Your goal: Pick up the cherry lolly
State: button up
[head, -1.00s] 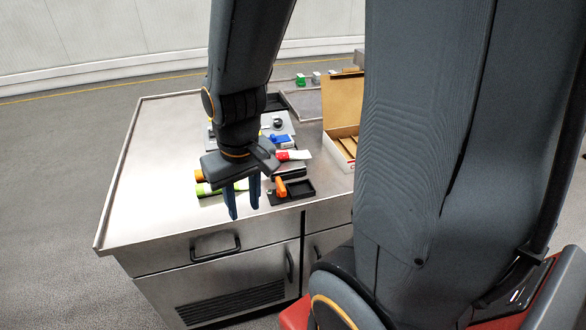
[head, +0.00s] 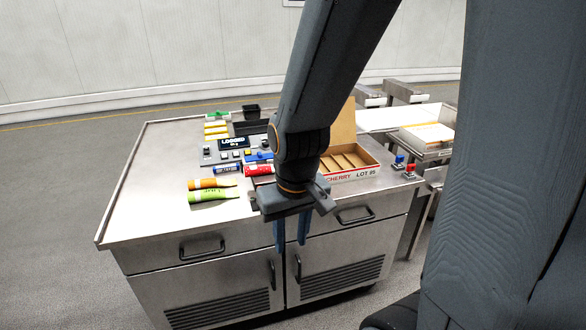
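The red lolly (head: 258,170), which I take as the cherry one, lies on the steel table among other wrapped lollies. Its right end is hidden behind my arm. My gripper (head: 292,232) points downward to the right of the red lolly and nearer the camera. Its two blue fingers are apart with nothing seen between them. In the picture they overlap the table's front face, so their height over the table is hard to judge.
An orange lolly (head: 210,183) and a green one (head: 210,196) lie front left. Blue lollies (head: 227,168) lie close to the red one. An open carton marked CHERRY (head: 350,176) stands right. Small red and blue pieces (head: 404,164) are at the right corner. The table's left side is clear.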

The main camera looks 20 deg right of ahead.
aim_at(254, 170)
jog(key=z, duration=0.2)
jog(key=i, duration=1)
